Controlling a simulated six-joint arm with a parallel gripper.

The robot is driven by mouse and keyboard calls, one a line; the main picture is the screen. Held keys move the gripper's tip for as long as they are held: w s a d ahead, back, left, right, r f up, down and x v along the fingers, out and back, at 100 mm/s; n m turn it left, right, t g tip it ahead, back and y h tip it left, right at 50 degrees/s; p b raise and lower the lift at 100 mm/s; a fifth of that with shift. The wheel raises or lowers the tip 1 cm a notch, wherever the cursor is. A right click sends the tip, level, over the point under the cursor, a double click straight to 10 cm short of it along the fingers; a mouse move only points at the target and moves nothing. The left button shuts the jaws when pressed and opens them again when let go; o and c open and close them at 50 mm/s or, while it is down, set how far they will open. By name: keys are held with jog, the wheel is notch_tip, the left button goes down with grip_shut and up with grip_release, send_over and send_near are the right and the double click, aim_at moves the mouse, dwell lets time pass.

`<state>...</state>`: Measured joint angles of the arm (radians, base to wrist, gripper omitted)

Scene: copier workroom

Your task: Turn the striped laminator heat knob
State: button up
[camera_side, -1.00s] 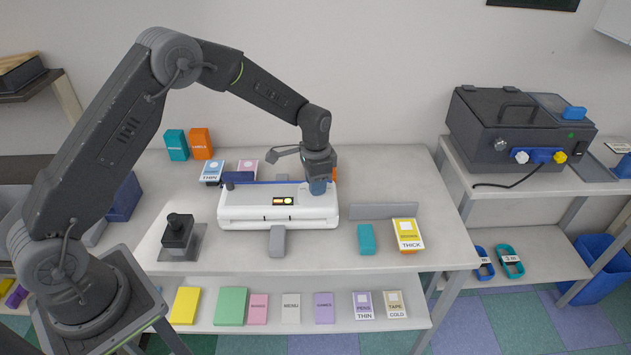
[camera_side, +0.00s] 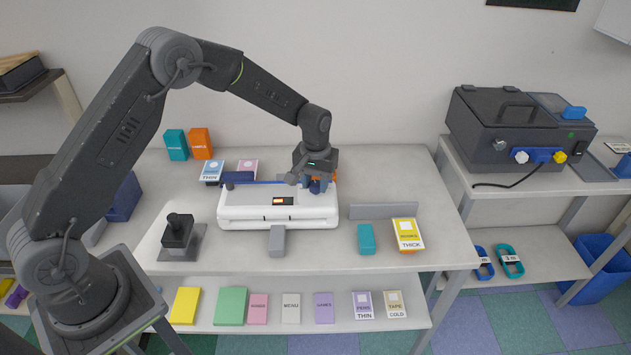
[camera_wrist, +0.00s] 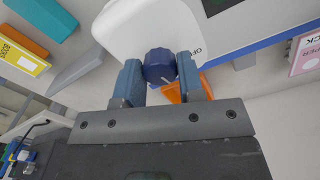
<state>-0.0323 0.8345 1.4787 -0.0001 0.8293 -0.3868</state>
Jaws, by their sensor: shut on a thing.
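The white laminator (camera_side: 250,213) stands in the middle of the table, with a small lit display (camera_side: 283,201) on top. Its dark blue heat knob (camera_wrist: 160,66) carries a pale stripe and sits at the laminator's right end in the side view. In the wrist view, lettering that looks like "OFF" is printed beside the knob. My gripper (camera_wrist: 159,72) is shut on the knob, with one blue finger on each side. In the side view my gripper (camera_side: 317,182) comes down from above and partly hides the knob.
An orange object (camera_wrist: 177,92) lies just behind the knob. A low grey rail (camera_side: 383,211), a teal block (camera_side: 366,240) and a yellow THICK pack (camera_side: 408,234) are to the right. A black-handled device (camera_side: 178,232) stands left. The table's back right is clear.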

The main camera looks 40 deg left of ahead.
aim_at(316, 183)
jog(key=n, duration=0.4)
jog(key=shift+n, duration=0.3)
jog(key=n, duration=0.4)
jog(key=shift+n, duration=0.3)
jog(key=o, duration=0.9)
notch_tip(316, 183, up, 14)
dwell(0.3)
